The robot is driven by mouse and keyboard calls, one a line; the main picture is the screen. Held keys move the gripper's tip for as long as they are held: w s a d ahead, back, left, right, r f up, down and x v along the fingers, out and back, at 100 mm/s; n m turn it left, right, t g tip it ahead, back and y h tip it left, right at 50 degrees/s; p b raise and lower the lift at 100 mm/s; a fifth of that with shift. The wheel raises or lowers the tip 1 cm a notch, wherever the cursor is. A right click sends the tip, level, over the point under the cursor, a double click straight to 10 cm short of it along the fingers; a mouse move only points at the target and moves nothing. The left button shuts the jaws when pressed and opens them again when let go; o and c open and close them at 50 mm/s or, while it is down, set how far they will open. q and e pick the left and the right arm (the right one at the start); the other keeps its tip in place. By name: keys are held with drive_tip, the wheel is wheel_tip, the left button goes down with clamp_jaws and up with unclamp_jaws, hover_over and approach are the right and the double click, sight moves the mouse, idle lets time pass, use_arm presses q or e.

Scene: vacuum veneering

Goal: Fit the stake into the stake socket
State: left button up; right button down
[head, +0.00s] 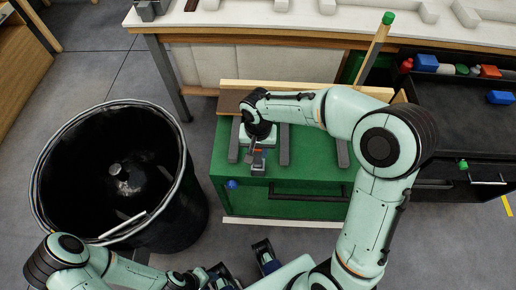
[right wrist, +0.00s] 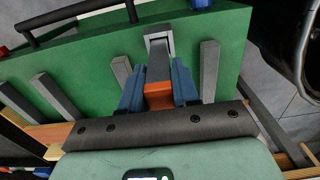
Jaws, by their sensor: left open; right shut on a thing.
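The stake (right wrist: 159,68), a dark grey bar with an orange band, is between the blue fingers of my right gripper (right wrist: 158,88) in the right wrist view. Its far end is at the light grey, square-framed stake socket (right wrist: 150,37) near the edge of the green top. I cannot tell whether the end is inside the socket or just over it. In the head view my right gripper (head: 257,153) is low over the green top, and the socket is hard to make out. My left gripper (head: 243,267) is open and empty at the bottom, away from the green cabinet.
Several grey bars (head: 284,146) lie on the green cabinet (head: 315,155) beside the socket. A black barrel (head: 165,225) stands at left. A wooden stick with a green cap (head: 387,18) leans behind. A dark cart (head: 460,110) with small items is at right.

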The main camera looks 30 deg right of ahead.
drive_tip(key=shift+f, duration=0.1)
drive_tip(key=c, duration=0.8)
unclamp_jaws()
drive_tip(key=shift+r, duration=0.2)
wheel_tip(320, 180, up, 12)
drive_tip(key=shift+p, duration=0.85)
drive_tip(key=shift+f, duration=0.1)
